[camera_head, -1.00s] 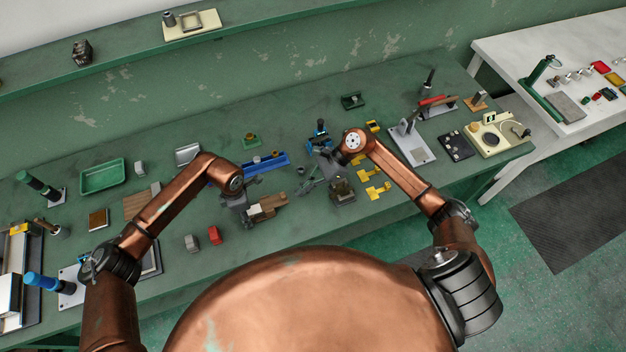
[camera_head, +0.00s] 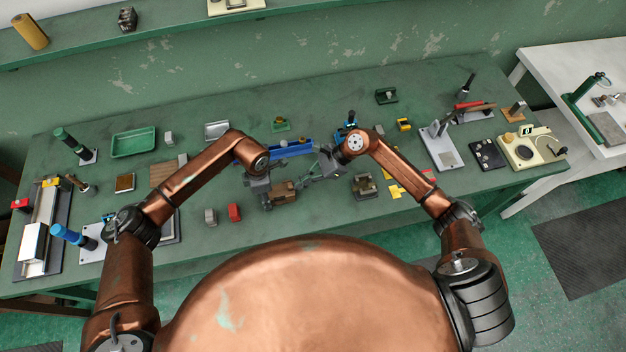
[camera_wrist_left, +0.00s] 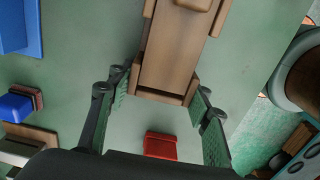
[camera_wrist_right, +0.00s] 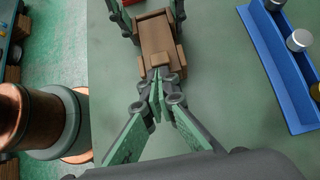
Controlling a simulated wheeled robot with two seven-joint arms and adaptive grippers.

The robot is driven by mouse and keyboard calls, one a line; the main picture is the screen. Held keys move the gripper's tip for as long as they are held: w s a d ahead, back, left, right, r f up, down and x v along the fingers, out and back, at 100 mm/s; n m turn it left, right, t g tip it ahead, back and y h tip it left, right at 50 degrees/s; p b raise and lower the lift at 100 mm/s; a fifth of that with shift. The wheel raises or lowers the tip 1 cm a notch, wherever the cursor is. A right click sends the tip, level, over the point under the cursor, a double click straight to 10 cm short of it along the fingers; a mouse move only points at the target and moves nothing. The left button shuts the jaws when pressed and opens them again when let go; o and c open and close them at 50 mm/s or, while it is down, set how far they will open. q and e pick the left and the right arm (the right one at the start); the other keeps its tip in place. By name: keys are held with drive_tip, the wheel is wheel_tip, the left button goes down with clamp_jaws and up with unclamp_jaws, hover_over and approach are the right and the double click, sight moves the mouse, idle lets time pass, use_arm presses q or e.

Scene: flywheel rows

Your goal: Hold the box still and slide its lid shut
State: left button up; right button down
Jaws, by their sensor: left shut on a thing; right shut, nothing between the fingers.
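The brown wooden box (camera_head: 280,197) lies on the green bench, and it also shows in both the left wrist view (camera_wrist_left: 188,89) and the right wrist view (camera_wrist_right: 150,15). Its flat lid (camera_wrist_left: 173,50) covers most or all of the top; a small block (camera_wrist_right: 157,60) stands on the lid's end nearest my right gripper. My left gripper (camera_wrist_left: 160,82) is shut on the box, a finger on each side at the far end. My right gripper (camera_wrist_right: 157,76) is shut and empty, its tips at or very near the lid's block; I cannot tell whether they touch.
A blue tray (camera_wrist_right: 275,65) with round metal parts lies close behind the box. A red block (camera_head: 234,212) and a grey block (camera_head: 210,216) sit in front, to the left. A dark fixture (camera_head: 364,185) and yellow pieces (camera_head: 396,191) stand to the right.

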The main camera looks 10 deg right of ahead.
use_arm(q)
drive_tip(key=shift+d+r, duration=0.15)
drive_tip(key=shift+d, duration=0.05)
use_arm(e)
drive_tip(key=shift+a+r, duration=0.1)
drive_tip(key=shift+a, duration=0.45)
use_arm(q)
drive_tip(key=shift+d, duration=0.15)
use_arm(e)
drive_tip(key=shift+a, duration=0.1)
use_arm(q)
drive_tip(key=shift+d, duration=0.1)
use_arm(e)
drive_tip(key=shift+d, duration=0.4)
drive_tip(key=d, duration=0.3)
drive_tip(key=shift+d, duration=0.15)
use_arm(q)
drive_tip(key=shift+a, duration=0.3)
use_arm(e)
drive_tip(key=v, duration=1)
drive_tip(key=shift+d, duration=0.15)
drive_tip(key=shift+w, duration=0.1)
